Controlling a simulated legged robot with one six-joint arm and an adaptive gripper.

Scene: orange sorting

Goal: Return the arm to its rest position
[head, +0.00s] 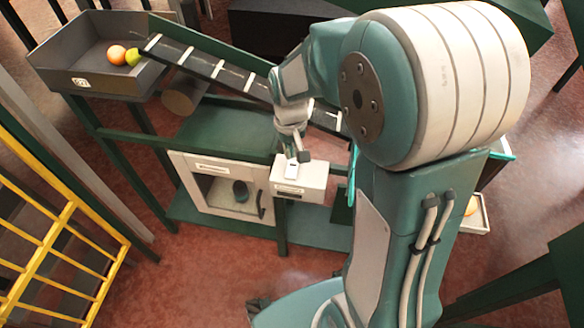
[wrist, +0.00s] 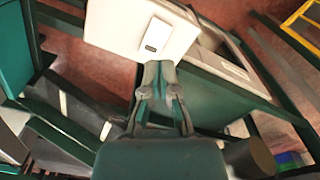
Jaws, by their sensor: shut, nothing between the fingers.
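My gripper (head: 300,158) is at the middle of the head view, just above the cream control box with its pale switch. In the wrist view my gripper (wrist: 160,68) is shut and empty, its fingertips close to the switch (wrist: 157,35) on the cream box (wrist: 115,25). I cannot tell whether the fingertips touch it.
A grey bin (head: 72,58) with an orange fruit (head: 117,54) and a green fruit (head: 133,56) stands at upper left. A conveyor (head: 205,66) slopes down from it behind my arm. A white cabinet (head: 187,176) stands beside the box. A yellow railing (head: 68,212) is at left.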

